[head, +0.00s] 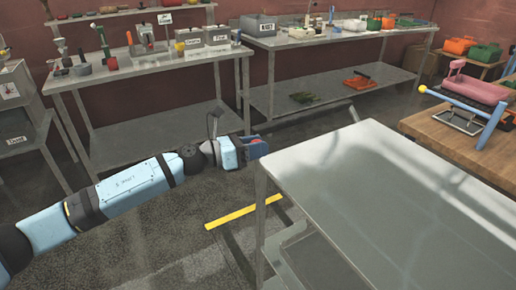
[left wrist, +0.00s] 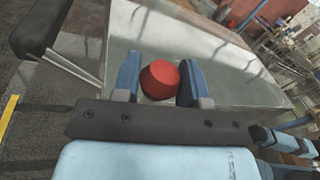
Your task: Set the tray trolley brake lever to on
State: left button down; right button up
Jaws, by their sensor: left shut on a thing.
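The tray trolley (head: 400,190) is a bare steel top on legs, large in the right foreground of the head view. It also fills the middle of the left wrist view (left wrist: 215,85). My left gripper (head: 260,148) is at the trolley's far left corner. In the left wrist view its two blue fingers (left wrist: 160,82) are shut on a red knob (left wrist: 160,78), one finger on each side. The brake lever's shaft and its marks are hidden, so its setting does not show. Blue and dark parts at the lower right of the left wrist view look like my right gripper (left wrist: 285,142).
A steel bench (head: 150,65) with tools stands at the back left, another (head: 330,40) at the back. A wooden table (head: 440,128) with a blue-handled device (head: 491,125) is beyond the trolley. A yellow strip (head: 243,211) marks the open floor.

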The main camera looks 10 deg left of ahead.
pick_arm(q)
jog(key=shift+w+a+f+n+b, duration=0.2)
jog(key=shift+w+a+n+b, duration=0.2)
jog(key=shift+w+n, duration=0.25)
jog(key=w+a+f+n+t+b, duration=0.2)
jog(key=w+a+f+n, duration=0.4)
jog(key=n, duration=0.5)
jog(key=shift+w+f+t+h+b, duration=0.4)
jog(key=shift+w+f+b, duration=0.05)
jog(key=shift+w, duration=0.7)
pick_arm(e)
jog(key=shift+w+a+f, duration=0.1)
jog(key=shift+a+f, duration=0.05)
jog(key=shift+f, duration=0.6)
pick_arm(q)
jog(key=shift+a, duration=0.1)
jog(key=c, duration=0.7)
grip_release()
jog(key=shift+f, duration=0.1)
jog(key=v, duration=1.4)
jog(key=shift+w, duration=0.1)
